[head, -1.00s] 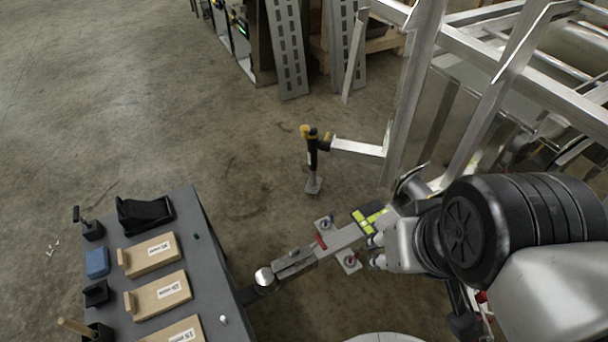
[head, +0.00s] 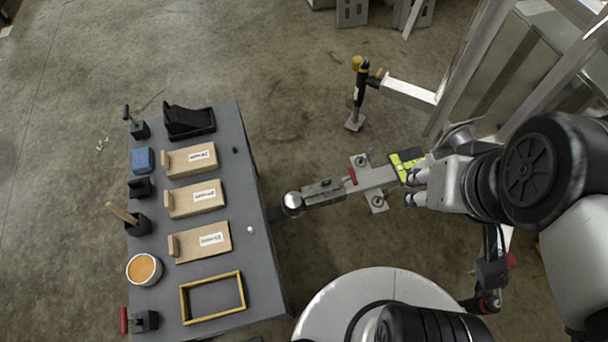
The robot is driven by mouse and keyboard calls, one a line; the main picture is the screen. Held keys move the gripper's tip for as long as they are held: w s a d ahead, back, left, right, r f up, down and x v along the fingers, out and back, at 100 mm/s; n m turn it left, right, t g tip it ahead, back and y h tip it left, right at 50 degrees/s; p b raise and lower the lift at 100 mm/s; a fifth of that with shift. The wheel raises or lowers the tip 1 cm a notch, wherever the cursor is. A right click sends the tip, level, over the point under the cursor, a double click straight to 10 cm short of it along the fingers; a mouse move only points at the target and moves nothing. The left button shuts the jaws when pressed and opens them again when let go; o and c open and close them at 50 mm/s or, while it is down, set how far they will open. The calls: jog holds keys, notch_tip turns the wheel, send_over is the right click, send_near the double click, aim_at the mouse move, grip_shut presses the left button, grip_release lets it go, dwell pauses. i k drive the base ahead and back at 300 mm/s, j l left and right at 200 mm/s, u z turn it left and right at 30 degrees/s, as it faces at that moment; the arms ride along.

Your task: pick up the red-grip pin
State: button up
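A red grip (head: 124,320), which looks like the red-grip pin, stands at the front left corner of the grey table (head: 262,298). It sits at a small black block (head: 147,320); the pin's shaft is not visible. My gripper (head: 408,188) is far to the right of it, by the trailer's drawbar (head: 375,178) and its yellow-green label. Its two fingers look apart, with nothing seen held between them.
The table holds wooden blocks (head: 195,198), a tin of orange stuff (head: 144,269), a yellow frame (head: 212,298), a wooden-handled tool (head: 122,213) and a blue block (head: 143,160). A jack (head: 358,95) stands behind the drawbar. Floor behind the table is clear.

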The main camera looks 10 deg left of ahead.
aim_at(124, 321)
jog(key=u, duration=2.65)
jog(key=j+u, duration=0.15)
jog(key=u, duration=0.4)
jog(key=i+j+u, duration=0.25)
jog(key=u, duration=0.15)
